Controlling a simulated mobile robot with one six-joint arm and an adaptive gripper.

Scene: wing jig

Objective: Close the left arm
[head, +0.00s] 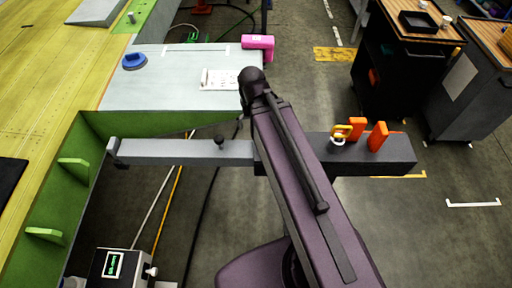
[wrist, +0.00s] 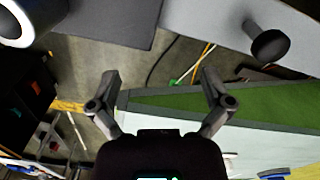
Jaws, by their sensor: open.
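The left arm of the jig is a light grey bar (head: 180,151) reaching from the green frame at the left towards the middle, with a small black knob (head: 219,140) on top. It joins a dark grey section (head: 400,164) at the right; my own arm hides the join. In the wrist view the light grey bar (wrist: 215,18) and its knob (wrist: 268,42) are at the upper right, with the dark section (wrist: 110,22) beside them. My gripper (wrist: 160,85) is open and empty, its fingers apart, below the bar in that picture. The head view does not show the gripper.
A grey panel (head: 180,85) with a blue disc and pink tool lies behind. Dark carts (head: 400,75) stand at the upper right. A boxed device (head: 118,265) is at the lower left.

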